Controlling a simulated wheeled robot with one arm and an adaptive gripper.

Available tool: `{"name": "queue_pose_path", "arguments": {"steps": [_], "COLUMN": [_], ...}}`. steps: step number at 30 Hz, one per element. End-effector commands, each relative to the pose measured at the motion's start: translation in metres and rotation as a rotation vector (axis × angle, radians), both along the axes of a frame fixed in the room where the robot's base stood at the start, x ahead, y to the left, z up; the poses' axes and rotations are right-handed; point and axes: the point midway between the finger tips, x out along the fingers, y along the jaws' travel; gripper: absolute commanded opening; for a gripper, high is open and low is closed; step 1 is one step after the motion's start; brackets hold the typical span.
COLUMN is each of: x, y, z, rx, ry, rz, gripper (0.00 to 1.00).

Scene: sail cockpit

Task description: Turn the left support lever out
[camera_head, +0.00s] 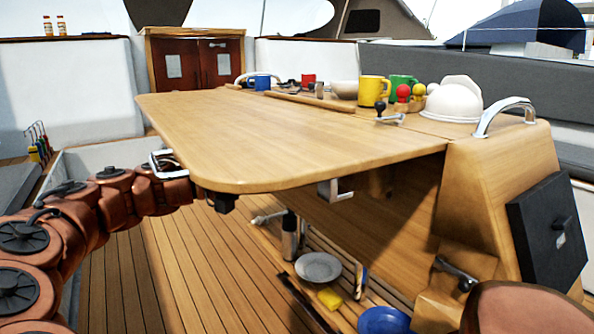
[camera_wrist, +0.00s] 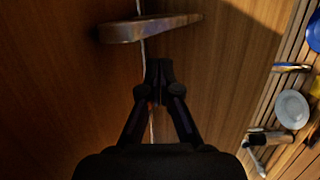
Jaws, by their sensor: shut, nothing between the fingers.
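A metal lever (camera_wrist: 150,28) lies across the top of the wrist view, against brown wood with a thin pale seam running past it. It looks like a support lever under the table; I cannot match it for certain to anything in the head view. My gripper (camera_wrist: 158,66) is shut and empty, its fingertips just below the lever in the picture, with a small visible gap. In the head view only the dark base of my gripper (camera_head: 222,203) shows below the near left table edge; the fingers are hidden.
The wooden table leaf (camera_head: 270,130) hangs over my arm. A metal bracket (camera_head: 335,188) sits under its near edge. A grey plate (camera_head: 318,267), a yellow sponge (camera_head: 330,298) and a blue plate (camera_head: 384,320) lie below. Mugs, including a yellow mug (camera_head: 373,91), stand on the table.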

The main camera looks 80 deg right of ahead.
Motion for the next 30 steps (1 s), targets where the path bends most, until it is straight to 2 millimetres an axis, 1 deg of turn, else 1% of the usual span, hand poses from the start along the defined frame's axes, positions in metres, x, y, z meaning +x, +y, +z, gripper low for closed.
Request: {"name": "queue_pose_path", "arguments": {"steps": [1,3,8,14,17,20,23,24,26,27,30], "x": [0.006,0.011,0.015,0.015,0.022,0.040,0.069,0.082,0.101,0.114,0.144], "y": [0.002,0.006,0.009,0.009,0.010,0.013,0.019,0.022,0.029,0.033,0.048], "z": [0.000,0.000,0.000,0.000,0.001,0.002,0.002,0.002,0.001,0.001,0.003], "rx": [-0.001,0.000,0.000,0.001,0.003,0.014,0.033,0.043,0.058,0.068,0.100], "ry": [-0.001,-0.001,-0.001,-0.001,-0.009,-0.029,-0.067,-0.082,-0.108,-0.124,-0.169], "rz": [0.005,0.005,0.001,0.002,0.022,0.078,0.165,0.203,0.259,0.297,0.389], "gripper": [0.00,0.00,0.00,0.00,0.00,0.00,0.00,0.00,0.00,0.00,0.00]}}
